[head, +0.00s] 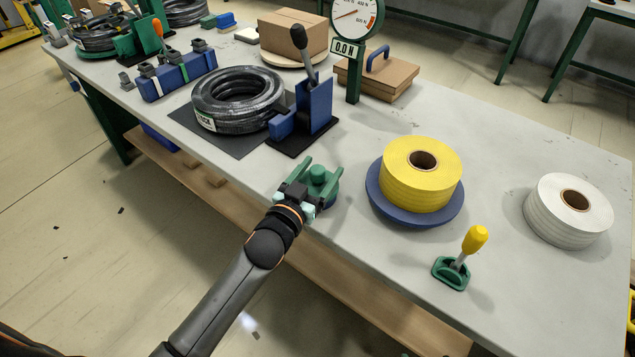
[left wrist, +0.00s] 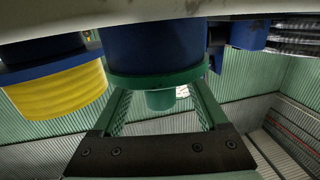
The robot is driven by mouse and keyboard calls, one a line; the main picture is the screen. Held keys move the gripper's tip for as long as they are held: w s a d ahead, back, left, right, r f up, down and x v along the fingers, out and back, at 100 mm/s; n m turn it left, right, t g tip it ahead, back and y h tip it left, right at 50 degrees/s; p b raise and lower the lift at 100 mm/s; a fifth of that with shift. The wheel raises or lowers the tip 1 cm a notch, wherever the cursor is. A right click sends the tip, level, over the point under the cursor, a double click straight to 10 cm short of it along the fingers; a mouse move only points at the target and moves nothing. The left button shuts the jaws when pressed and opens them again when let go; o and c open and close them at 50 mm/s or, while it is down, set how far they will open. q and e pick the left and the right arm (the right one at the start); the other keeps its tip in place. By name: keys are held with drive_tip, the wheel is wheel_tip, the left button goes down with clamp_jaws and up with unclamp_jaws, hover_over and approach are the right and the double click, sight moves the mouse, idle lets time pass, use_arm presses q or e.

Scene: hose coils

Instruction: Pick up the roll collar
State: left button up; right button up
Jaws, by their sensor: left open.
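The roll collar, which I take to be the round green piece (head: 318,174) with a blue part beneath it, sits near the front edge of the table. In the left wrist view it appears as a dark blue body with a green flange (left wrist: 155,79) and a green knob. My left gripper (head: 322,178) is open, with its green fingers on either side of the knob. In the left wrist view the gripper (left wrist: 158,95) shows a gap between each finger and the knob. I cannot tell whether the fingers touch the flange. My right gripper is not in view.
A yellow roll (head: 422,180) on a blue disc (head: 388,210) stands right of the collar. A white roll (head: 568,208) and a yellow-handled tool (head: 458,260) are further right. A blue lever tool (head: 312,105) and a black hose coil (head: 238,98) stand behind, to the left.

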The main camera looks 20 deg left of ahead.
use_arm(q)
drive_tip(key=shift+w+d, duration=0.2)
drive_tip(key=shift+w, duration=0.8)
clamp_jaws()
